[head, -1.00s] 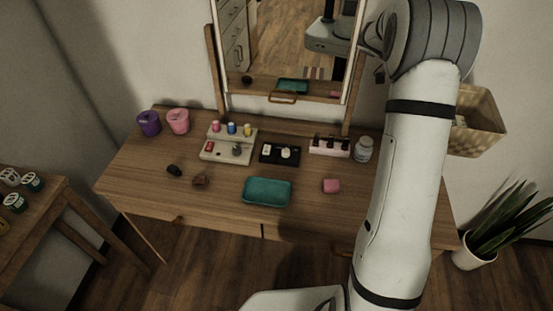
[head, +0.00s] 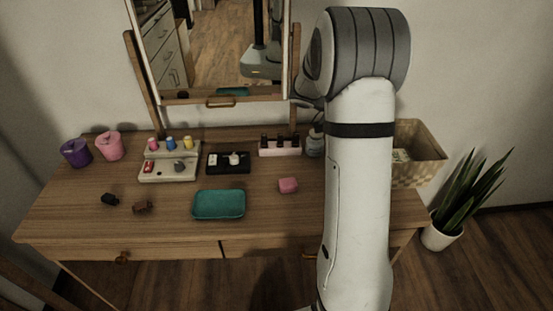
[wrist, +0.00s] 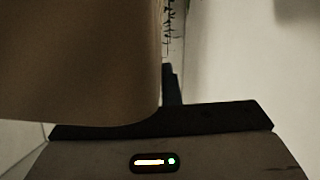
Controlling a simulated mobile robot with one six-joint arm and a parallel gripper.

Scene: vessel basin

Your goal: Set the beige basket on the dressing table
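The beige woven basket (head: 425,167) is at the right end of the dressing table (head: 165,215), partly behind my arm. It looks tilted, and something pale shows inside it. I cannot tell whether its base touches the tabletop. My gripper is hidden behind my arm in the head view. In the wrist view a dark finger of my gripper (wrist: 172,88) shows beside the brown basket wall (wrist: 80,60), which fills the upper left. The gripper appears shut on this wall; the contact itself is hidden.
A pink block (head: 288,185) and teal tray (head: 219,204) lie further left. A mirror (head: 215,50) stands behind. A potted plant (head: 455,200) is on the floor at right.

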